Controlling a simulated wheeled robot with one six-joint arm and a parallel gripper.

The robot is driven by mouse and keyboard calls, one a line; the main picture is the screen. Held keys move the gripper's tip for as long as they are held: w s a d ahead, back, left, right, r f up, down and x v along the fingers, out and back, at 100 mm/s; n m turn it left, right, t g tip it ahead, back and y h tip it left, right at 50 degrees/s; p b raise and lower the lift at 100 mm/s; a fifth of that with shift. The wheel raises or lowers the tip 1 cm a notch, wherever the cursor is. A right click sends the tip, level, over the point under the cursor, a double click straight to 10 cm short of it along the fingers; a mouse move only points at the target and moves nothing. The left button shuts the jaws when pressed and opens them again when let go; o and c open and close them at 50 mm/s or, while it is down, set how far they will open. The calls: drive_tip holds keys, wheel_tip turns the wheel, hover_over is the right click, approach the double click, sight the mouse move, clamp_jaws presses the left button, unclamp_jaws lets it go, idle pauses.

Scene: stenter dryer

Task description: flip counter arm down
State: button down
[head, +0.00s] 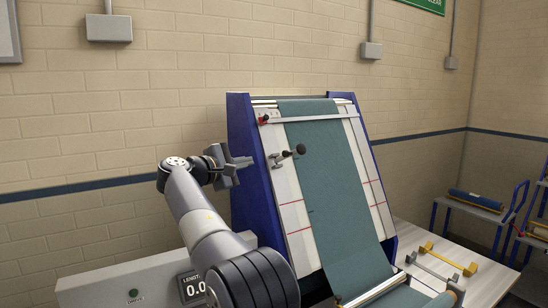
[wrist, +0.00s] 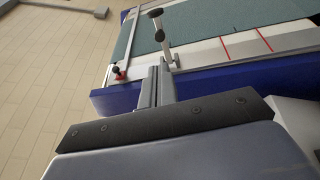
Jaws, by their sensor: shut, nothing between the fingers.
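The counter arm (head: 287,155) is a small grey lever with a dark round end, mounted on the left white side strip of the sloped panel. Its dark end reaches over the edge of the teal fabric (head: 325,165). My gripper (head: 243,163) is shut and empty, left of the counter arm beside the blue side frame. In the wrist view my gripper (wrist: 158,78) points at the lever's base; I cannot tell whether it touches.
The blue side frame (head: 250,160) stands close to my gripper. A red knob (head: 265,119) sits above on a white crossbar, also visible in the wrist view (wrist: 118,74). A box with a length display (head: 192,287) is below. A yellow-ended bar (head: 447,258) lies on the right table.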

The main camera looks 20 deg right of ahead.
sight(285, 154)
drive_tip(key=p+x, duration=0.4)
drive_tip(key=x, duration=0.8)
drive_tip(key=shift+d, duration=0.35)
drive_tip(key=shift+w+d+f+p, duration=0.1)
drive_tip(key=shift+w+d+p, duration=0.3)
drive_tip(key=shift+d, duration=0.15)
drive_tip(key=shift+d, duration=0.15)
